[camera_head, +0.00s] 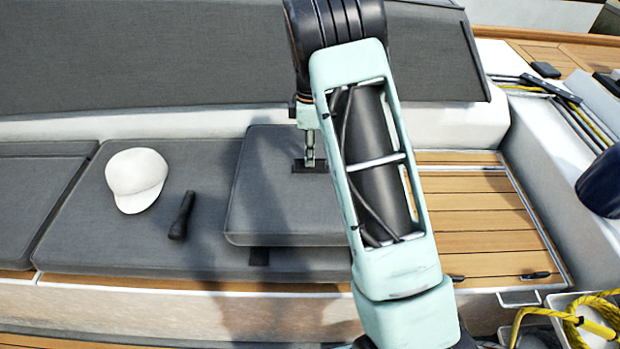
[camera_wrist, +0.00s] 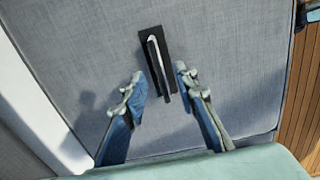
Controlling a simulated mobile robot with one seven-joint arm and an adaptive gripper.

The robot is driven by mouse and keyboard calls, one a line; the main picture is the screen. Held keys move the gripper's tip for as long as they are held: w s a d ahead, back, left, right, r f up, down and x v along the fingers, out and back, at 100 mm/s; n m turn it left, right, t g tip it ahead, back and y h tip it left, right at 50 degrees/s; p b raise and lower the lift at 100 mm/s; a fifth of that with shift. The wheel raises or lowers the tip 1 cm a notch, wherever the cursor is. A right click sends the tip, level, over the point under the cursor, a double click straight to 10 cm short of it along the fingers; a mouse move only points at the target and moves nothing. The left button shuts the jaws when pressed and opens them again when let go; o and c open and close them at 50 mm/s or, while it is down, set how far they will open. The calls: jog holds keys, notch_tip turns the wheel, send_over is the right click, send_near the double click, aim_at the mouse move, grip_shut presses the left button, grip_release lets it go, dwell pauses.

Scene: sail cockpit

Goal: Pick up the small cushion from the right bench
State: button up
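The small grey cushion (camera_head: 270,205) lies on top of the longer grey bench cushion, partly hidden behind my arm. It has a black patch with a strap handle on its upper face, which shows in the head view (camera_head: 300,167) and in the wrist view (camera_wrist: 154,58). My gripper (camera_head: 310,162) is over the cushion at this handle. In the wrist view my gripper (camera_wrist: 160,77) is open, with one finger on each side of the lower end of the handle. Nothing is held. I cannot tell the exact gap between fingertips and cushion.
A white cap (camera_head: 137,180) and a black torch-like object (camera_head: 181,216) lie on the long bench cushion (camera_head: 90,240) at left. Bare wooden slats (camera_head: 480,220) are to the right. Yellow rope (camera_head: 575,318) lies at lower right. A grey backrest (camera_head: 150,55) rises behind.

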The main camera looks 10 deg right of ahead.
aim_at(310, 178)
notch_tip(310, 178, down, 3)
grip_shut()
jog(key=shift+r, duration=0.1)
dwell(0.5)
